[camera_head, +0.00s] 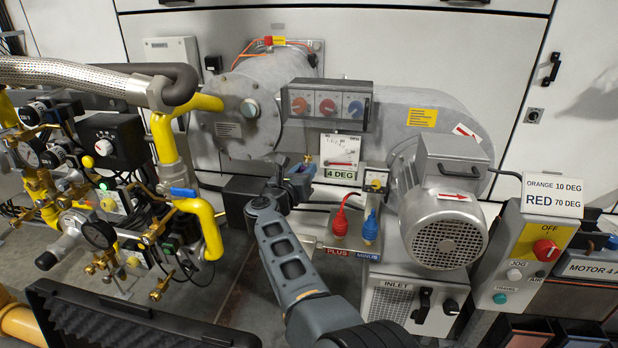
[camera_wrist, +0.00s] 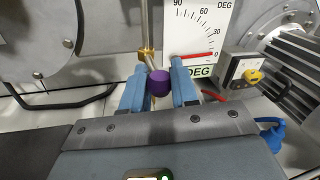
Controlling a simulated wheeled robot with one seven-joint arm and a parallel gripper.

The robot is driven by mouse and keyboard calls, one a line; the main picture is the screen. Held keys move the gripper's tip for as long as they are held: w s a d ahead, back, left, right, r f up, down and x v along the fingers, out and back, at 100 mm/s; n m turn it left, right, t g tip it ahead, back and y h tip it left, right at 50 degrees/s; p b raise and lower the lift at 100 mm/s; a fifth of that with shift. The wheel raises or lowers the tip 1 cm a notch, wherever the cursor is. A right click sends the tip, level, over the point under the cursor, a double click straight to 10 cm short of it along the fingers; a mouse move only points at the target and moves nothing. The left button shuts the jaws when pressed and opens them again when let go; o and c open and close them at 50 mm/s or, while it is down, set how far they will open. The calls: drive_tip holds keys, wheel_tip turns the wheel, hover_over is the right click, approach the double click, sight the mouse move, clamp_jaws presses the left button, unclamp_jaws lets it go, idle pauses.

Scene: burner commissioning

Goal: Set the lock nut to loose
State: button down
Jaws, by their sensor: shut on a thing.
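A purple ball knob (camera_wrist: 160,82) sits between the two blue fingers of my gripper (camera_wrist: 158,88) in the wrist view. A short stem runs from it to a brass fitting (camera_wrist: 147,56) on a vertical rod. I take the knob to be the lock nut's handle; no loose or tight marking is readable. My gripper is shut on the knob. In the head view my gripper (camera_head: 300,174) is at the fitting, left of the degree scale (camera_head: 340,150), and partly hides the knob. The scale's red pointer lies near 0 in the wrist view (camera_wrist: 193,55), and the plate (camera_head: 340,174) reads 4 DEG.
A red plug-shaped handle (camera_head: 341,219) and a blue one (camera_head: 370,227) stand right of my arm, above PLUS and MINUS labels. The motor (camera_head: 445,235) is further right. Yellow gas pipes (camera_head: 205,222) stand left. An open black case (camera_head: 120,318) is in front.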

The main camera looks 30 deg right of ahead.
drive_tip(key=shift+w+a+m+g+h+b, duration=0.15)
drive_tip(key=shift+m+g+h+b, duration=0.15)
drive_tip(key=shift+b, duration=0.05)
idle(0.3)
drive_tip(key=c, duration=0.9)
unclamp_jaws()
drive_tip(key=shift+p+v, duration=1.35)
drive_tip(key=shift+v, duration=2.55)
